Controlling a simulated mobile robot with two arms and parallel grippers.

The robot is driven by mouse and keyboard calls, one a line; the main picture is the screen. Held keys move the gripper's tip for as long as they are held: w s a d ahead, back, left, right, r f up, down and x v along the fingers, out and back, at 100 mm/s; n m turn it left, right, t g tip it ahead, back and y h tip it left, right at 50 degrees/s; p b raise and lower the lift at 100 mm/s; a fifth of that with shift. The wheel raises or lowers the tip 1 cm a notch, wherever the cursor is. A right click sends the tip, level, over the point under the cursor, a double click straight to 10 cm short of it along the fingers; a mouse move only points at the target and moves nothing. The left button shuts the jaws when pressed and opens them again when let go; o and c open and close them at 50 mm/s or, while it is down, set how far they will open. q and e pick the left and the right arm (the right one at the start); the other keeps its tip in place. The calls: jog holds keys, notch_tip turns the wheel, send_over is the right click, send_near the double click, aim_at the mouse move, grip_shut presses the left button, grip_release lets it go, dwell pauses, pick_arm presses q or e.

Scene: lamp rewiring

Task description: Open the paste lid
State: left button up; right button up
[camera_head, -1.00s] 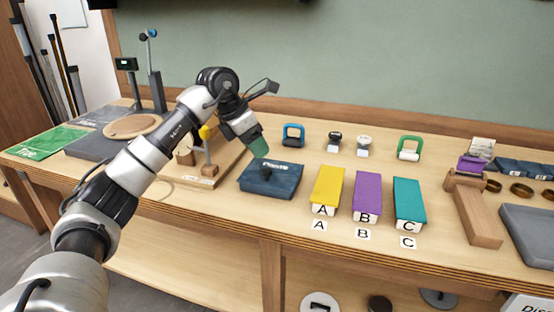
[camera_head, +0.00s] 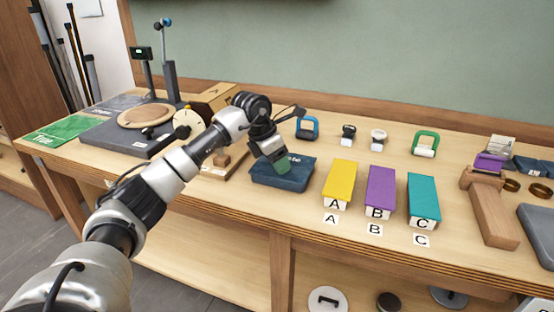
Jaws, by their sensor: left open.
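The paste box (camera_head: 296,176) is a low dark blue box with a flat lid and partly covered white lettering, near the middle of the bench. My left gripper (camera_head: 279,165) points down over the left part of its lid and is open. Its greenish fingertips cover the place of the lid's dark knob, so I cannot tell whether they touch it. The lid lies flat on the box. My right gripper is not in view.
Yellow box A (camera_head: 341,180), purple box B (camera_head: 380,188) and teal box C (camera_head: 424,196) stand to the right. A wooden turntable (camera_head: 146,115) is at the left. Bare bench lies in front.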

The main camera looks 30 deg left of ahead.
pick_arm(q)
grip_shut()
dwell(0.3)
